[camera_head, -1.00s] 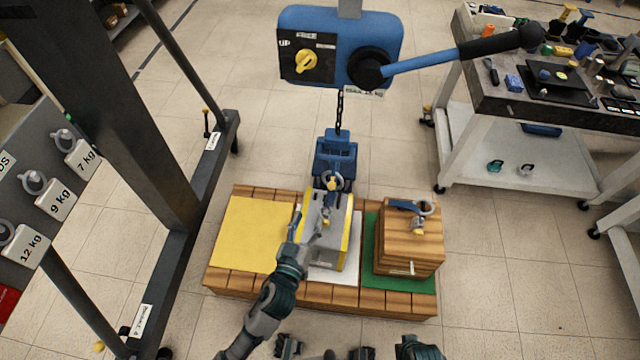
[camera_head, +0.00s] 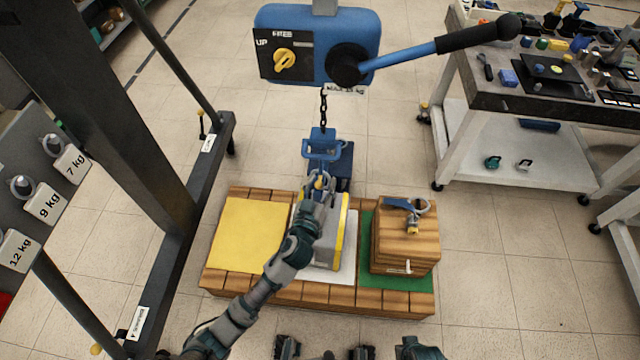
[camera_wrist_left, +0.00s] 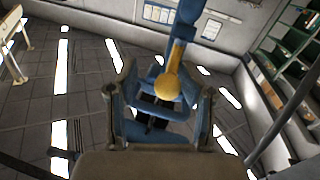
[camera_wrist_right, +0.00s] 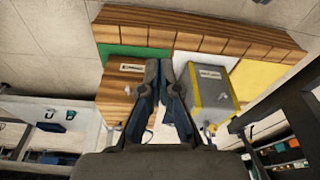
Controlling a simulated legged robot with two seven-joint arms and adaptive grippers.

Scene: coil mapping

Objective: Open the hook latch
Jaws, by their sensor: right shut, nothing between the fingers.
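The blue hook block (camera_head: 322,146) hangs on the chain (camera_head: 323,104) above the grey and yellow box (camera_head: 332,240). A small yellow part (camera_head: 318,184) shows below the block. My left gripper (camera_head: 317,182) is at this spot and partly hides the hook and its latch. In the left wrist view, my left fingers (camera_wrist_left: 158,105) are spread apart. A yellow round-ended piece (camera_wrist_left: 168,84) on a blue bar lies between and beyond them; contact is unclear. In the right wrist view, my right gripper (camera_wrist_right: 164,70) is shut and empty, away from the hook.
A wooden box (camera_head: 404,245) with a shackle on top stands on the green pad (camera_head: 398,282). The yellow pad (camera_head: 248,232) is empty. The blue hoist housing (camera_head: 316,40) with its long lever is above. A dark frame (camera_head: 130,110) stands at left, a cart (camera_head: 455,150) at right.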

